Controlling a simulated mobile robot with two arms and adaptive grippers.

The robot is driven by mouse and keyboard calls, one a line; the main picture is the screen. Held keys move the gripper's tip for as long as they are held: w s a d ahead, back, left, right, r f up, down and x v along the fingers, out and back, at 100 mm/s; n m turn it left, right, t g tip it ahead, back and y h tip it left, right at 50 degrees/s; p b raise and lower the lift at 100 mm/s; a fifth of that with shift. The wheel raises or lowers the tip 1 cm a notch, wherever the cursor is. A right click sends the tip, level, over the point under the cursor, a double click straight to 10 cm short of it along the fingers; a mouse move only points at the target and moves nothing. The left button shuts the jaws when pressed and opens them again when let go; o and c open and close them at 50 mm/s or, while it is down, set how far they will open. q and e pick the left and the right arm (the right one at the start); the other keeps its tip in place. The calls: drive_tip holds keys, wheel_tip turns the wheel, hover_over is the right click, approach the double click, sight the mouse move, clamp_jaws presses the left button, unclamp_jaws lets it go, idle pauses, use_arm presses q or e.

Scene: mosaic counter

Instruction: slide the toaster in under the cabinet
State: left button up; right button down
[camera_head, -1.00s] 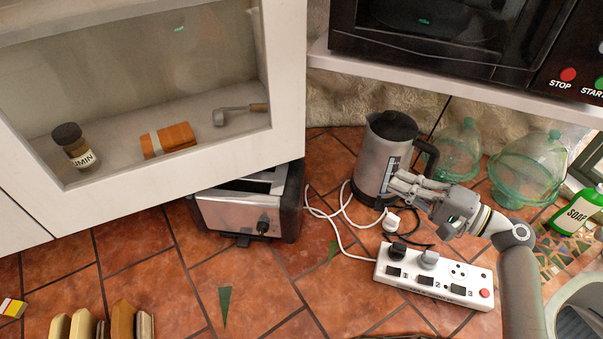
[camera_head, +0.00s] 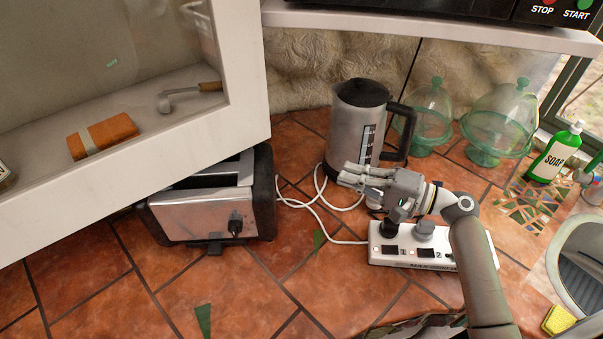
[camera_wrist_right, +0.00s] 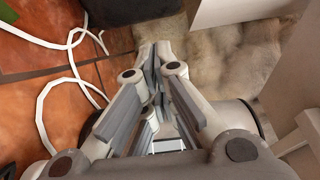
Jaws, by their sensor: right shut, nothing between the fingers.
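The silver toaster (camera_head: 196,215) with black ends stands on the tiled counter, its lever side facing me. Its back part is under the white wall cabinet (camera_head: 140,170) in this view, and its front and right end show. My right gripper (camera_head: 342,175) is shut and empty, in front of the kettle and to the right of the toaster, apart from the toaster. In the right wrist view the closed fingers (camera_wrist_right: 153,50) point toward the wall area, with a dark object at the top that may be the toaster's end. My left gripper is not in view.
A kettle (camera_head: 355,120) stands behind my right gripper. A white power strip (camera_head: 410,249) lies below it, with a white cord (camera_head: 315,208) looping toward the toaster. Glass domes (camera_head: 499,120) and a soap bottle (camera_head: 557,155) stand at right. The tiles in front of the toaster are mostly clear.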

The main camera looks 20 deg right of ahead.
drive_tip(key=s+a+p+x, duration=0.1)
drive_tip(key=p+x, duration=0.5)
drive_tip(key=x, duration=0.6)
drive_tip(key=shift+s+a, duration=0.45)
drive_tip(key=shift+a, duration=0.2)
drive_tip(key=shift+a, duration=0.1)
